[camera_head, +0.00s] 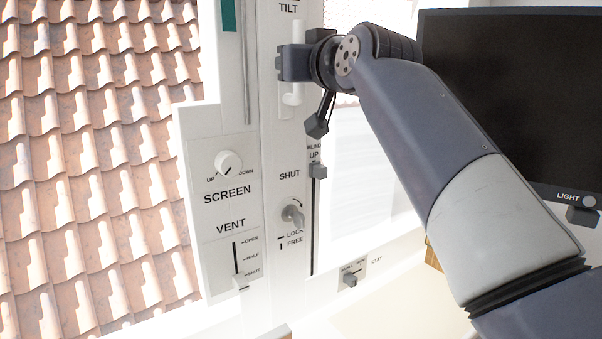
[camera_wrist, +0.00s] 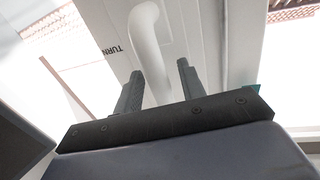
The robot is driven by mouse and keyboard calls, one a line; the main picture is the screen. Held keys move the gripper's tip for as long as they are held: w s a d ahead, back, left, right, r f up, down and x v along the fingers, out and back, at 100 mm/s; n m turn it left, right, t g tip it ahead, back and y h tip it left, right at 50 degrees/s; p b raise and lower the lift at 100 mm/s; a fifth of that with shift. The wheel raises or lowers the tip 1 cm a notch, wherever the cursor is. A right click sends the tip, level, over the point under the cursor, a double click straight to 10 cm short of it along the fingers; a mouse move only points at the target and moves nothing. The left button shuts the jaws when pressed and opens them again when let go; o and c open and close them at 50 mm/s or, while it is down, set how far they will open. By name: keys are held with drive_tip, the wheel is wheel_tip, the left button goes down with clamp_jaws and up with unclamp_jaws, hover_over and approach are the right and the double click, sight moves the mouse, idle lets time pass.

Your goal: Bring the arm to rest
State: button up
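My arm (camera_head: 480,185) reaches in from the lower right of the head view to the window frame. My gripper (camera_wrist: 160,70) is open in the wrist view, its two dark fingers apart on either side of a white bent handle (camera_wrist: 147,30). I see a gap beside the handle, and cannot tell whether either finger touches it. In the head view my gripper (camera_head: 283,62) is at the frame just below the word TILT, seen from the side. The lower end of the white handle (camera_head: 291,99) shows below it.
A panel left of my arm carries a SCREEN knob (camera_head: 229,162) and VENT slider (camera_head: 240,284). The SHUT knob (camera_head: 293,213), BLIND slider (camera_head: 318,171) and STAY switch (camera_head: 350,280) are below my gripper. A dark monitor (camera_head: 520,100) stands close behind my arm at right.

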drive_tip(key=b+v, duration=0.3)
drive_tip(key=v, duration=0.8)
drive_tip(key=p+x, duration=0.3)
drive_tip(key=x, duration=0.8)
drive_tip(key=shift+w+a, duration=0.15)
drive_tip(key=shift+w, duration=0.05)
drive_tip(key=shift+d+r+m+p, duration=0.1)
drive_tip(key=shift+d+m+p, duration=0.4)
drive_tip(key=shift+m, duration=0.1)
drive_tip(key=shift+w, duration=0.1)
